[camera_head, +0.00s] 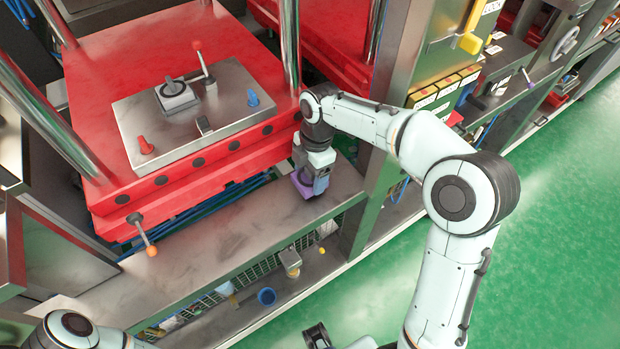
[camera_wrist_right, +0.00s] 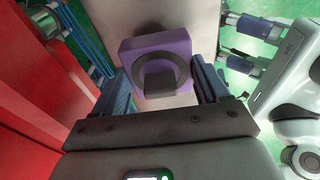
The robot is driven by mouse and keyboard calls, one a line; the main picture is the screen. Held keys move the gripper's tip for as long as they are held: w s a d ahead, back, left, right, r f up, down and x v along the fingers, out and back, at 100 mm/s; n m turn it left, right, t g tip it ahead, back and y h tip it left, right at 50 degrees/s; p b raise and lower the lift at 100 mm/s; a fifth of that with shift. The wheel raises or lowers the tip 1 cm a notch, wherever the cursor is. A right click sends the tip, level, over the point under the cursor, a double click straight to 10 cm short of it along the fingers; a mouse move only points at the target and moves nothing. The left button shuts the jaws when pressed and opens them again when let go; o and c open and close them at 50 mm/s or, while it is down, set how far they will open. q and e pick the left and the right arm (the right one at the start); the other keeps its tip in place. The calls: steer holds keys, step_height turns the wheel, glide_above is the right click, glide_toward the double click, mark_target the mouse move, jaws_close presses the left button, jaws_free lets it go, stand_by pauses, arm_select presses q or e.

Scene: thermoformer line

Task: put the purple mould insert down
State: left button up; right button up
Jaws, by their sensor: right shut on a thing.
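The purple mould insert (camera_head: 304,187) is a small block at the right end of the grey metal ledge in front of the red press. In the right wrist view the purple insert (camera_wrist_right: 182,44) shows a dark ring and a dark block on its face. My right gripper (camera_wrist_right: 163,82) is shut on it, one finger on each side; in the head view the right gripper (camera_head: 318,163) points down onto the ledge. I cannot tell whether the insert's underside touches the ledge. My left arm shows only in part at the lower left; its jaws cannot be made out.
The ledge (camera_head: 220,232) is bare to the left of the insert. The red press (camera_head: 90,75) rises behind it, with a lever with an orange knob (camera_head: 152,251) at its front. A metal post stands close on the right. Below are a blue cup (camera_head: 266,297) and small parts.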

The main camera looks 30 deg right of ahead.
steer(key=shift+f, duration=1.15)
steer(key=o, duration=1.2)
steer(key=shift+f, duration=0.15)
steer(key=r, duration=0.4)
steer(key=d+r+p, duration=0.1)
steer(key=r, duration=0.3)
steer(key=r+p, duration=0.1)
steer(key=r, duration=0.3)
steer(key=shift+d+r, duration=0.15)
steer(key=shift+d, duration=0.05)
